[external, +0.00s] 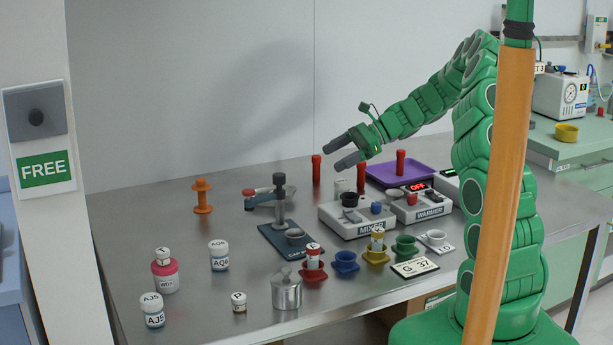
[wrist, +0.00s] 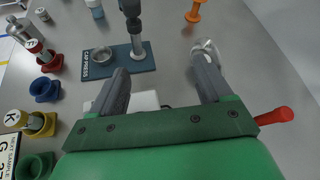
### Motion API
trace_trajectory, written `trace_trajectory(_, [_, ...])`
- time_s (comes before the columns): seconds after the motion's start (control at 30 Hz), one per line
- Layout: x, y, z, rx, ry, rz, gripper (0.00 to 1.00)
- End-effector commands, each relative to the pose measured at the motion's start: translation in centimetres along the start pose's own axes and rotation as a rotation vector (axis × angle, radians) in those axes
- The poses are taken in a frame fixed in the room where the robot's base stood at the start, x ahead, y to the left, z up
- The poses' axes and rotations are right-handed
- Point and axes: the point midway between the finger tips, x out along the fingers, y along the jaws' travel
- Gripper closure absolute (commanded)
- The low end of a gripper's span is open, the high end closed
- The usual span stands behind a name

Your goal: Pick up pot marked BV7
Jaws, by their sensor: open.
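I cannot read BV7 on any pot. In the external view, a pink pot marked WD7 (external: 165,272), a white pot marked AQ6 (external: 219,256) and a white pot marked AJS (external: 153,312) stand at the front left of the steel table. A small pot with a P on its lid (external: 239,303) stands near the front edge. A white cylinder (external: 342,188) behind the mixer shows no readable mark. My gripper (external: 339,150) is open and empty, high above the back of the table. In the wrist view its fingers (wrist: 161,82) are apart with nothing between them.
The dark cap press (wrist: 120,62) lies below and ahead of my fingers. The mixer (external: 370,218), warmer (external: 420,207) and purple tray (external: 394,172) are at the right. Red, blue (external: 345,263), yellow and green cups stand in front. An orange spool (external: 202,196) stands back left.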

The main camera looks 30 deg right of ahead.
Motion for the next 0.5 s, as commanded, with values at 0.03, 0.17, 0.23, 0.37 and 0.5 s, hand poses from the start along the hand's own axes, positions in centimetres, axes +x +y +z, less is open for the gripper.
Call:
trace_trajectory(0.03, [-0.4, -0.8, -1.7, 0.043, -0.004, -0.029, 0.21])
trace_trajectory(0.17, [-1.4, -2.3, -5.5, 0.146, -0.015, -0.095, 0.21])
trace_trajectory(0.23, [-2.0, -3.0, -7.6, 0.199, -0.02, -0.13, 0.21])
trace_trajectory(0.37, [-3.1, -4.0, -10.8, 0.276, -0.023, -0.184, 0.21])
trace_trajectory(0.5, [-3.8, -4.4, -12.9, 0.328, -0.027, -0.219, 0.21])
